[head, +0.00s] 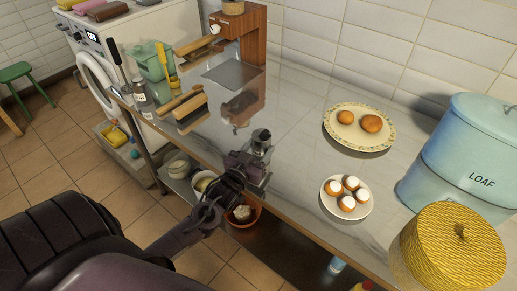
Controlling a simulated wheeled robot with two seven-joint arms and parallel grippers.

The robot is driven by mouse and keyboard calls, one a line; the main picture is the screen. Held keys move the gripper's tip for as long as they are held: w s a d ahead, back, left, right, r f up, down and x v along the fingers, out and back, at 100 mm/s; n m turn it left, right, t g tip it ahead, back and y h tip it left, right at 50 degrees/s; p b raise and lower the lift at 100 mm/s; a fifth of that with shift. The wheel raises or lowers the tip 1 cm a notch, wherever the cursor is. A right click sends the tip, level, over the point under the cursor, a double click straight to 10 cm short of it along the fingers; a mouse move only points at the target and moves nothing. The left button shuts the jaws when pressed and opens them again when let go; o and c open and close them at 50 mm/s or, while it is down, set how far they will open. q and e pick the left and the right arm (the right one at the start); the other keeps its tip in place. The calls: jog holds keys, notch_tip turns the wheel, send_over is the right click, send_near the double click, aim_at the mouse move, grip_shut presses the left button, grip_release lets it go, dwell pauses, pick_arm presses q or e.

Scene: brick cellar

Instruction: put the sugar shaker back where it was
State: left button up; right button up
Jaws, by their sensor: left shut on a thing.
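The sugar shaker (261,143), a small clear vessel with a dark top, is near the front edge of the counter. My left gripper (246,166) is shut on it and hides its lower part. The shaker looks upright; I cannot tell whether its base touches the counter. My right gripper is not in view.
A small plate (328,207) of white-topped buns and a patterned plate (343,107) with brown buns stand to the right. A blue LOAF bin (462,150) and yellow woven basket (450,245) are further right. A wooden stand (252,40) is behind. Counter between is clear.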

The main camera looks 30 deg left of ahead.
pick_arm(q)
jog(key=shift+f, duration=0.15)
jog(key=o, duration=1)
jog(key=shift+o, duration=0.2)
jog(key=shift+s, duration=0.15)
jog(key=s+b, duration=0.1)
jog(key=s, duration=1)
jog(key=shift+s+d+b, duration=0.35)
jog(key=shift+d, duration=0.1)
